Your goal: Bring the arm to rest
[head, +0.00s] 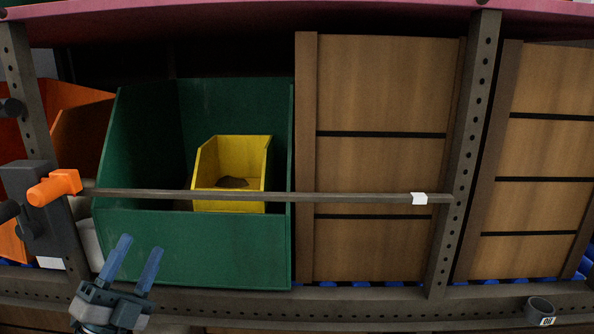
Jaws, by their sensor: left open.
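My left gripper (133,264) is at the lower left of the head view. Its two blue fingers point up and stand apart, with nothing between them. It is in front of the green bin (200,246), over that bin's lower left corner. My right gripper does not show.
A yellow bin (231,158) sits inside the green bin. A grey bar (340,198) crosses in front, with an orange part (54,187) at its left end. Wooden crates (385,85) fill the right. Metal posts (468,130) frame the shelf.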

